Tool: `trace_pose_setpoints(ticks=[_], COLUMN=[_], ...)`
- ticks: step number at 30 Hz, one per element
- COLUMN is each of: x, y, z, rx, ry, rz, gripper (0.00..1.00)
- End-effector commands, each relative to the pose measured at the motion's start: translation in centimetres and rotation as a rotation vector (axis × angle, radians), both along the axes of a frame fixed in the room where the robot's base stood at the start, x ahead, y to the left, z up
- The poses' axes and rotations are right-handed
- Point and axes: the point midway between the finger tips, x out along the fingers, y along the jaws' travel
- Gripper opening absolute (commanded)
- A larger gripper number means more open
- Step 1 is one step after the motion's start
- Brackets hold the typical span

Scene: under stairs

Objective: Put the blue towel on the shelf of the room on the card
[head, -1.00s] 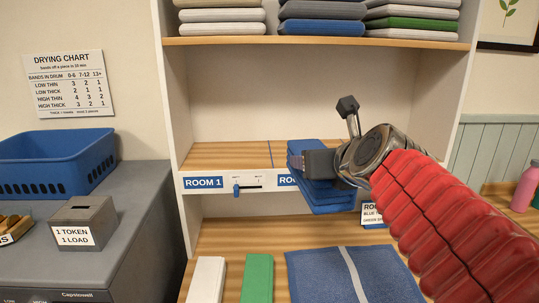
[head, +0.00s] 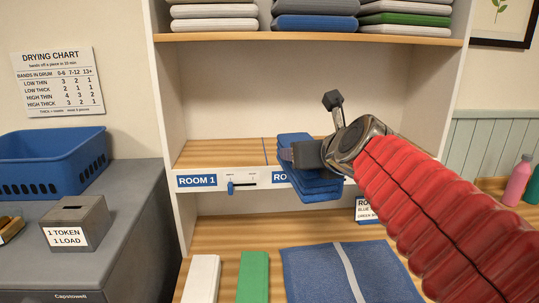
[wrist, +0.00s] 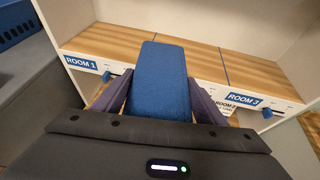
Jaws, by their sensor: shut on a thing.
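The folded blue towel (head: 318,186) is held at the front edge of the middle shelf (head: 215,153), and it also shows in the wrist view (wrist: 160,80). My gripper (head: 300,155) is shut on it, with a finger on each side in the wrist view (wrist: 162,100). The towel covers most of the label right of ROOM 1 (head: 197,181). In the wrist view it reaches over the section between ROOM 1 and ROOM 3 (wrist: 243,98).
Thin dividing lines (head: 265,151) split the shelf, whose visible surface is bare. Folded stacks (head: 316,22) fill the shelf above. Below lie a white cloth (head: 202,278), a green cloth (head: 254,276) and a blue striped mat (head: 315,272). A blue basket (head: 50,160) stands left.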

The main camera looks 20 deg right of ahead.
Motion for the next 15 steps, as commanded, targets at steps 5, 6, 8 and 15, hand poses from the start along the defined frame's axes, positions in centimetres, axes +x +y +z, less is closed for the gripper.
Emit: trace_pose_setpoints(ticks=[5, 6, 8, 15], x=[1.9, 2.4, 2.9, 5.4], y=[-0.4, -0.5, -0.6, -1.1], z=[-0.1, -0.2, -0.2, -0.4], rx=[0.000, 0.001, 0.001, 0.000], ry=[-0.001, 0.000, 0.000, -0.001], rz=[0.000, 0.000, 0.000, -0.001], gripper=[0.25, 0.25, 0.25, 0.25])
